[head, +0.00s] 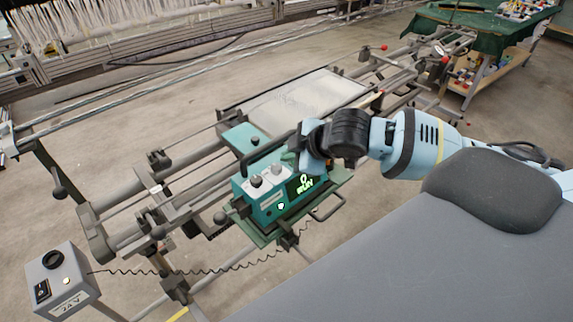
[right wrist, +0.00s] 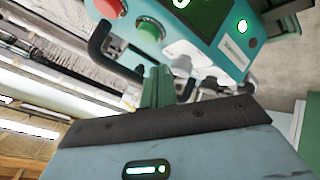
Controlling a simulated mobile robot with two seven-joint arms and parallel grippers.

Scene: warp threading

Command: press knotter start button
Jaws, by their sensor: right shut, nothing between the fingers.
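The teal knotter (head: 262,205) sits on the frame's rails, its dark screen lit with green text that looks like "RUN". In the right wrist view its panel shows a red button (right wrist: 110,8) and a green button (right wrist: 150,28) side by side. A small round light (right wrist: 242,26) glows on the panel. My right gripper (head: 292,153) is shut and empty at the knotter's top right. Its fingertips (right wrist: 157,72) point at the panel near the green button; I cannot tell whether they touch. The gripper hides these buttons in the head view. My left gripper is not in view.
A grey control box (head: 62,280) stands at lower left, with a coiled cable (head: 190,271) running toward the knotter. A black handle (head: 265,150) rises over the knotter. Frame rails lie around it. A green-covered table (head: 480,22) stands at back right.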

